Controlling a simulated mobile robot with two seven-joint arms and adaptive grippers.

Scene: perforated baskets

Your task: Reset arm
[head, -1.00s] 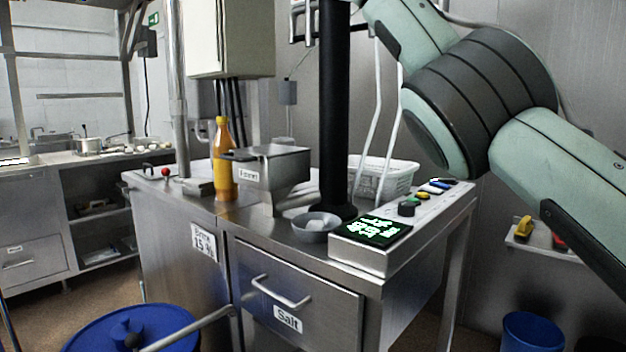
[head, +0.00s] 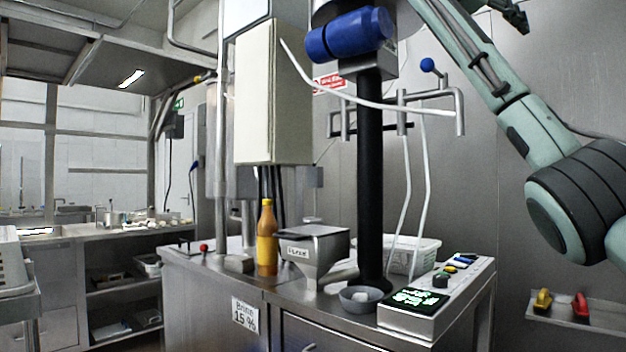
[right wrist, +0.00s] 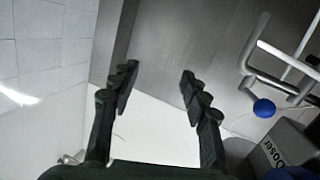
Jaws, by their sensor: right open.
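My right gripper (head: 516,14) shows as a small dark shape at the top edge of the head view, high above the steel machine and partly cut off. In the right wrist view the right gripper (right wrist: 158,88) has its two dark fingers spread, with nothing between them. A pale surface and grey wall lie beyond the fingers. My green right arm fills the right side of the head view. My left gripper is not in view.
The steel machine (head: 262,318) carries an orange bottle (head: 267,238), a hopper (head: 316,248), a grey bowl (head: 358,300) and a button panel (head: 440,290). A blue-knobbed handle (head: 461,112) stands near the black column (head: 370,190). It also shows in the right wrist view (right wrist: 263,108).

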